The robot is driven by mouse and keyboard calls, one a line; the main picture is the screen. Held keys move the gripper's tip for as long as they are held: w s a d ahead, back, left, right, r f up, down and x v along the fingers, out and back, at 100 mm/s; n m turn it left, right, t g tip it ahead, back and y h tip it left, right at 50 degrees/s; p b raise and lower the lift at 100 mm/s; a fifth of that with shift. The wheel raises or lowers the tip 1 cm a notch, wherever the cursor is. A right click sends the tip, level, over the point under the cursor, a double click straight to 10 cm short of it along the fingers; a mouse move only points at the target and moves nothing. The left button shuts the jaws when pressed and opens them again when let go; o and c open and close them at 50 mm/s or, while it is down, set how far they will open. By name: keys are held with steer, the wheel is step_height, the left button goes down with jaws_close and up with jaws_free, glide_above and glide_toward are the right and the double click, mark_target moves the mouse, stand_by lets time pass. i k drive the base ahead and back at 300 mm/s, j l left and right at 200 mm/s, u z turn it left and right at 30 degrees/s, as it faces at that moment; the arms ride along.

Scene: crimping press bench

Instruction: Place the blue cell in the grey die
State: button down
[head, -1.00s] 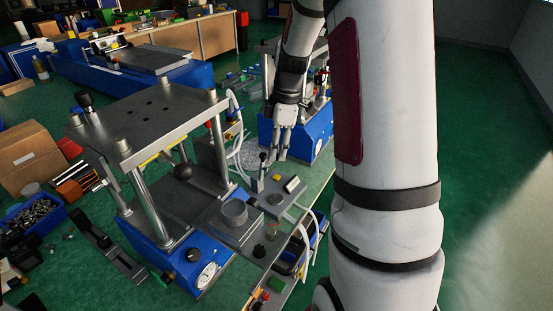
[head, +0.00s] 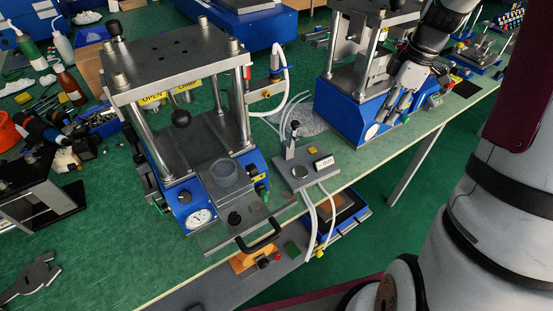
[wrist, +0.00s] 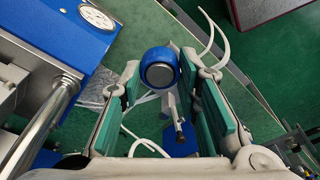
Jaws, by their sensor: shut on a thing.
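In the wrist view the blue cell (wrist: 159,68), a short round body with a grey end face, sits between the fingertips of my gripper (wrist: 160,75), which is shut on it. In the head view my gripper (head: 392,115) hangs in front of the far blue press, fingers down; I cannot make out the cell there. The grey die (head: 224,173), a round open cup, stands on the plate at the front of the near press. It is well to the left of my gripper and apart from it. I cannot make it out in the wrist view.
The near press (head: 180,125) has tall steel posts and a top plate over its bed. A small fixture (head: 302,170) with an upright lever and white hoses stands between die and gripper. The far press (head: 345,110) is close to my gripper. Green bench shows between them.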

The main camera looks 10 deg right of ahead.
mark_target(224, 171)
steer(key=l+u, duration=0.45)
steer(key=k+l+u, duration=0.15)
steer(key=u, duration=0.35)
